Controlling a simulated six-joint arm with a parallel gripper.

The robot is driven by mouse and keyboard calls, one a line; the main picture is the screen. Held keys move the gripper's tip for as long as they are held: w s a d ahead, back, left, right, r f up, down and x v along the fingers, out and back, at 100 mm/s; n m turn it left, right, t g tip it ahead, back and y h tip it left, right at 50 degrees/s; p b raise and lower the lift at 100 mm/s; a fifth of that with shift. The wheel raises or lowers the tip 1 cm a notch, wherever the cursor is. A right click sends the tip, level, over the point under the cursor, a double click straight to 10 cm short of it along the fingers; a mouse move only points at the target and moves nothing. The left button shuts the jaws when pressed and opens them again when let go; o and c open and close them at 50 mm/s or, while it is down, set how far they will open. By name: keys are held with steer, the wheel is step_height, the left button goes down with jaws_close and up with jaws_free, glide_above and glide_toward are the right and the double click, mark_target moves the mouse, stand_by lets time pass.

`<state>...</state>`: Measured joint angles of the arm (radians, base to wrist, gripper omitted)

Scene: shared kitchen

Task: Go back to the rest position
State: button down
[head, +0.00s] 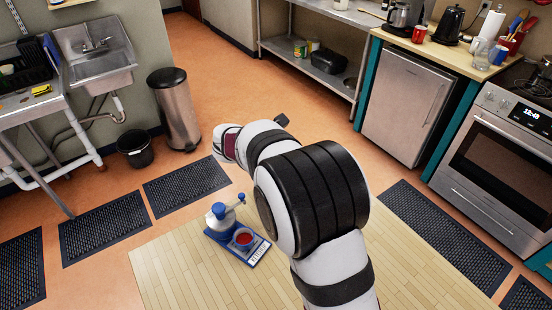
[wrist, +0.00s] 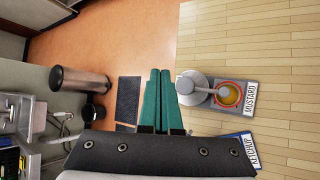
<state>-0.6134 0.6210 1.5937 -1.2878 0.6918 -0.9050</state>
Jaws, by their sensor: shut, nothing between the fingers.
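My gripper (wrist: 160,72) shows in the wrist view with its two green fingers together and nothing between them. In the head view my own arm hides the fingers. A blue tray (head: 248,258) on the wooden tabletop holds a blue-and-white pump dispenser (head: 222,216) and a bowl of red sauce (head: 243,239). In the wrist view, the tray labelled KETCHUP (wrist: 240,150) is mostly hidden by my gripper body. A grey tray labelled MUSTARD (wrist: 249,112) holds a grey dispenser (wrist: 191,88) and a red-rimmed bowl of yellow sauce (wrist: 228,95), right of the fingers.
The wooden tabletop (head: 180,270) has bare room around the blue tray. A sink (head: 95,50), a steel bin (head: 174,108) and a black bucket (head: 136,148) stand at the left. A small fridge (head: 402,105) and an oven (head: 497,165) stand at the right.

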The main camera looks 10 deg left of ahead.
steer(key=s+d+r+m+g+h, duration=0.1)
steer(key=s+d+r+m+g, duration=0.15)
steer(key=s+d+m, duration=0.55)
steer(key=s+d+r+m+g+h, duration=0.1)
steer(key=s+d+r+m+g, duration=0.15)
steer(key=s+d+m, duration=0.6)
steer(key=s+d+f+m+g+y, duration=0.1)
steer(key=s+m+g+y, duration=0.1)
steer(key=s+m, duration=0.5)
steer(key=s+d+m+g+y, duration=0.1)
steer(key=s+m, duration=0.6)
steer(key=s, duration=0.8)
steer(key=shift+s+d+f+g+y, duration=0.4)
steer(key=shift+g+y, duration=0.2)
steer(key=shift+y, duration=0.5)
